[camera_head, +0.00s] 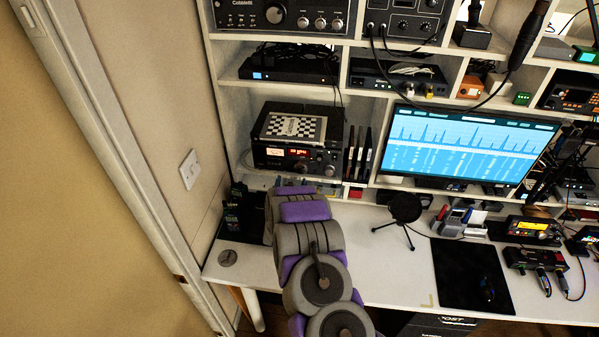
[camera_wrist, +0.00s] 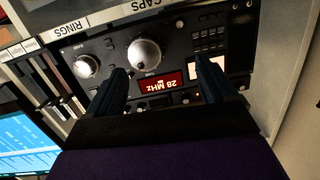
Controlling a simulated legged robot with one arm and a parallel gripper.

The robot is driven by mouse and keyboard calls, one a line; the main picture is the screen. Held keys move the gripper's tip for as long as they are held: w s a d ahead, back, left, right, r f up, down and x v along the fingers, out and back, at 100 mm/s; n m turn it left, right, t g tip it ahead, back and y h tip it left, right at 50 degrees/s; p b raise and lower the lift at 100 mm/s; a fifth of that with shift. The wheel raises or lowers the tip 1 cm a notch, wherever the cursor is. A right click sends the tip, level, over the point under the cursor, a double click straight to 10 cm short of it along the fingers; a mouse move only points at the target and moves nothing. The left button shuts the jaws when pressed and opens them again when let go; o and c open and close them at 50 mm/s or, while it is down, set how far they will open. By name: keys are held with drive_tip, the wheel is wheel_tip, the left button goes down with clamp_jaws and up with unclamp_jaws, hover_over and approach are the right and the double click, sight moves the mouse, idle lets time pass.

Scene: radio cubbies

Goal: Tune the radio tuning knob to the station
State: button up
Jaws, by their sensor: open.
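The black radio (camera_head: 262,158) stands on a left shelf, with a lit red display. In the wrist view the radio (camera_wrist: 190,55) appears upside down. Its red display (camera_wrist: 160,83) reads 28 MHz. The large silver tuning knob (camera_wrist: 144,52) is in plain sight, and a smaller silver knob (camera_wrist: 86,66) is left of it. My gripper (camera_wrist: 160,66) is open and empty, its two dark fingers pointing at the radio's front. In the wrist view the large knob lies between the fingers' lines, nearer the left finger. Contact is not visible. In the head view my arm hides the gripper.
A checkered board (camera_head: 297,126) lies on the radio. Dark upright cases (camera_head: 357,155) stand right of it, and a lit monitor (camera_head: 462,145) is beyond. The white desk (camera_head: 390,268) below holds a small tripod (camera_head: 404,210). A wall (camera_head: 165,100) bounds the left side.

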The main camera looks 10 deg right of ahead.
sight(300, 170)
drive_tip(key=shift+t+h, duration=0.6)
drive_tip(key=shift+h, duration=0.1)
drive_tip(key=w+d, duration=0.1)
drive_tip(key=w, duration=0.1)
drive_tip(key=w+d, duration=0.1)
drive_tip(key=w, duration=0.1)
drive_tip(key=w+d+f, duration=0.1)
drive_tip(key=w+d, duration=0.1)
drive_tip(key=shift+d+f+b, duration=0.1)
drive_tip(key=shift+b, duration=0.25)
drive_tip(key=shift+w, duration=0.25)
drive_tip(key=c, duration=1)
drive_tip(key=shift+n, duration=0.3)
drive_tip(key=shift+c, duration=0.3)
